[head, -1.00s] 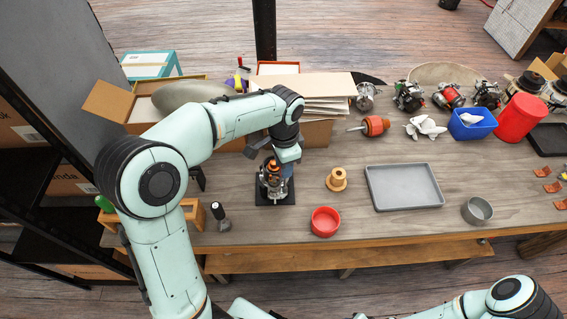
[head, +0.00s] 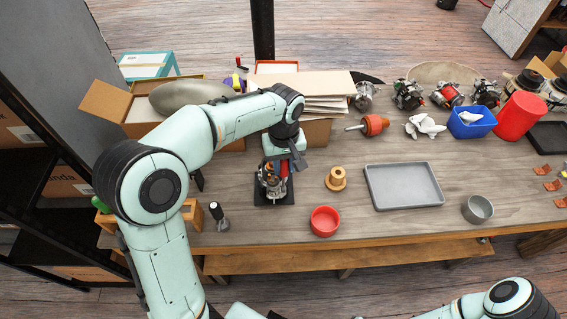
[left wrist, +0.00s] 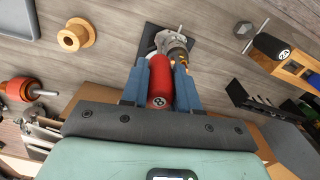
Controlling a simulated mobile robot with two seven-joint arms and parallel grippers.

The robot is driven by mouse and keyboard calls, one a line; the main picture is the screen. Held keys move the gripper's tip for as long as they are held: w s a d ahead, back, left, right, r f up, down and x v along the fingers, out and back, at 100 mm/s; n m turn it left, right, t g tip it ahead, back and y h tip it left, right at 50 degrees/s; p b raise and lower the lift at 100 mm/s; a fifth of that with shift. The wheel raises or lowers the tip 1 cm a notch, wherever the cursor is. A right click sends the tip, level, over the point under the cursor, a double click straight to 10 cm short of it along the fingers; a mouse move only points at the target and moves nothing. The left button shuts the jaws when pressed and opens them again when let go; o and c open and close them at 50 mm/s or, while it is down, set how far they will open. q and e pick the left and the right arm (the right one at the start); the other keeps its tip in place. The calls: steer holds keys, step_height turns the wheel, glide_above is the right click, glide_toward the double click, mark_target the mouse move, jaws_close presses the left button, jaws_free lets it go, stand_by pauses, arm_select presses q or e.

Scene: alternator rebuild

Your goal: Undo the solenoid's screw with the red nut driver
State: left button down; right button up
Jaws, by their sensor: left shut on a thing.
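My left gripper (head: 284,168) is shut on the red nut driver (head: 284,170), above the alternator unit. In the left wrist view the red handle (left wrist: 160,80) sits between the two blue-grey fingers, its marked butt end towards the camera and its far end towards the unit. The metal unit (head: 268,185) with copper-coloured parts stands on a black square base (head: 287,200) on the bench; it also shows in the left wrist view (left wrist: 177,45). The driver's tip and the solenoid's screw are hidden, so I cannot tell whether they touch. My right gripper is out of view.
A red bowl (head: 325,221), an orange-brown spool (head: 336,178) and a grey tray (head: 404,186) lie to the right. A black-handled tool (head: 217,211) stands to the left. Cardboard boxes (head: 318,132) stand close behind. The bench front between bowl and tray is clear.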

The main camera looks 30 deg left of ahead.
arm_select(q)
steer(key=shift+r, duration=0.1)
stand_by(0.3)
steer(key=n, duration=0.6)
steer(key=shift+w, duration=0.1)
steer(key=n, duration=0.6)
steer(key=shift+w, duration=0.1)
steer(key=n, duration=0.6)
steer(key=shift+w, duration=0.1)
